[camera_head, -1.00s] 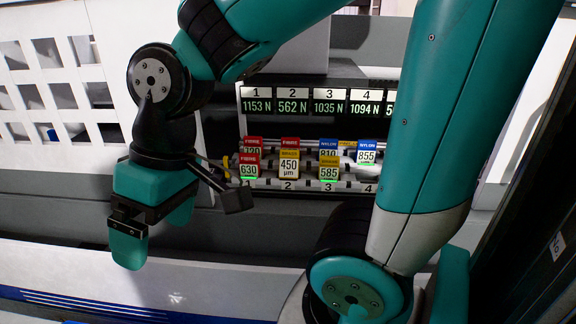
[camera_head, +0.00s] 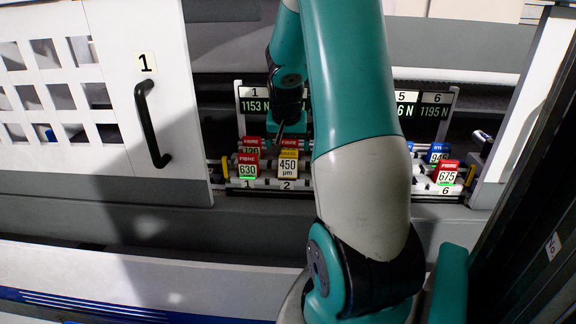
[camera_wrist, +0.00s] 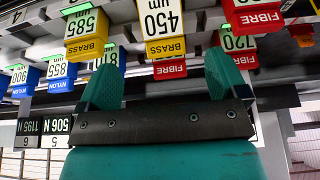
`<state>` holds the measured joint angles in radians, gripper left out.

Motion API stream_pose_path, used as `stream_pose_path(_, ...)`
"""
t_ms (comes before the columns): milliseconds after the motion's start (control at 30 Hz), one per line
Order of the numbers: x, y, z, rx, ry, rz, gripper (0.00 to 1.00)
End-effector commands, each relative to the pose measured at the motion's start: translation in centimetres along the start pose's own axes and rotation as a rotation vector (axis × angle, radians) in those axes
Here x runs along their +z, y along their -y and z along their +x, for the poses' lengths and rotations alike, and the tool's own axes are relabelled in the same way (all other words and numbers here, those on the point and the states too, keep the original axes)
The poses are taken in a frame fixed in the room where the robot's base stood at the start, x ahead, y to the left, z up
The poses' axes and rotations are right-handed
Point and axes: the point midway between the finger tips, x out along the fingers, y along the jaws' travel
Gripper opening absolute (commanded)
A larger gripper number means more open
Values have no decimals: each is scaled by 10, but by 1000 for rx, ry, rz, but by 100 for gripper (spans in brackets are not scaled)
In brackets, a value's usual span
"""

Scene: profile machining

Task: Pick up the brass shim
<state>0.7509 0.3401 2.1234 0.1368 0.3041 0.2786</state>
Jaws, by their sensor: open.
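Two brass shims with yellow tops show. The one marked 450 µm stands at station 2 in the head view (camera_head: 288,167) and shows inverted in the wrist view (camera_wrist: 162,24). The other, marked 585 µm (camera_wrist: 86,28), shows only in the wrist view; my arm hides station 3 in the head view. My gripper (camera_head: 290,130) is open, above and behind the 450 µm shim in the head view. In the wrist view its two teal fingers (camera_wrist: 164,82) are apart, with the 450 µm shim ahead between their directions. No contact shows.
Red fibre shims (camera_head: 248,167) stand beside the 450 µm shim, and another red one (camera_wrist: 170,68) is behind it. Blue nylon shims (camera_wrist: 58,72) are further along. A white door (camera_head: 130,90) with a black handle (camera_head: 152,124) is left of the rack.

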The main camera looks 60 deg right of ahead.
Motion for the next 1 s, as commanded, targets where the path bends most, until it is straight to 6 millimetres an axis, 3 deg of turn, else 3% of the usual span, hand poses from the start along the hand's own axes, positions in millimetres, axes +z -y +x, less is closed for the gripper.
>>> stream_pose_path(200,-1,1,36,-1,2,-1,92)
stream_pose_path(467,-1,1,52,-1,2,-2,92)
stream_pose_path(733,-3,2,88,-1,2,-2,92)
stream_pose_path(1000,-3,2,97,-2,-1,-2,92)
